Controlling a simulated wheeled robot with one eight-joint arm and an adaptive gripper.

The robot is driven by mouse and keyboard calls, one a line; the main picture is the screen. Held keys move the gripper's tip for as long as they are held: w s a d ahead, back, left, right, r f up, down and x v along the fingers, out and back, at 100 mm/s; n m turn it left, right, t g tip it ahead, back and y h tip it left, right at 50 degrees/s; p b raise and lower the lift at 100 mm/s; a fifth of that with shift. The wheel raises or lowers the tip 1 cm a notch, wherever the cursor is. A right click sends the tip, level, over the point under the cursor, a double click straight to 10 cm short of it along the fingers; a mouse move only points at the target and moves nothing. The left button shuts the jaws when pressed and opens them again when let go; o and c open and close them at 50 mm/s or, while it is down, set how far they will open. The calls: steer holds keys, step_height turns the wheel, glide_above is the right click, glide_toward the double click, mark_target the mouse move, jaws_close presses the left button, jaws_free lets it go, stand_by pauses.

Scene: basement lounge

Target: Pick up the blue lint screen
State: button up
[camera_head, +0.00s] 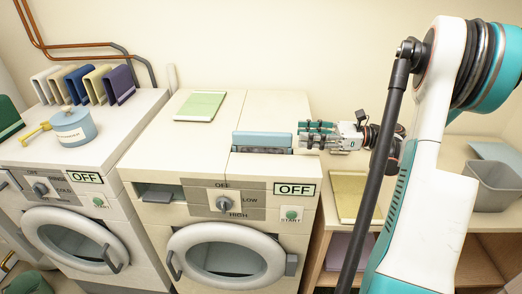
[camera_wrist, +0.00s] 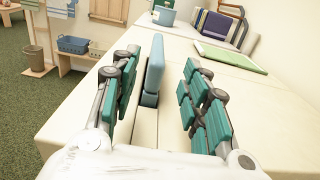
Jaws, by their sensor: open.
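The blue lint screen (camera_head: 262,140) stands upright in a slot on top of the right-hand machine, its upper part above the surface. In the wrist view the lint screen (camera_wrist: 156,65) shows edge-on between the teal finger pads. My gripper (camera_head: 318,136) is open at the right end of the screen in the head view. In the wrist view my gripper (camera_wrist: 160,92) has one finger on each side of the screen, with a gap visible on both sides. The lower part of the screen is hidden in the slot.
A green book (camera_head: 200,105) lies flat behind the screen. A wooden shelf (camera_head: 458,152) with a grey bin (camera_head: 492,187) stands at right. The top around the screen is clear.

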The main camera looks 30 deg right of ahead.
mark_target(280, 133)
steer(key=b+x, duration=0.1)
steer(key=x, duration=0.6)
steer(key=shift+a, duration=0.1)
steer(key=shift+w+a+f, duration=0.2)
steer(key=shift+w+a, duration=0.1)
steer(key=shift+a, duration=0.15)
steer(key=x, duration=0.1)
steer(key=b+x, duration=0.1)
steer(key=x, duration=0.2)
steer(key=shift+f+b, duration=0.3)
steer(key=shift+b, duration=0.05)
jaws_close()
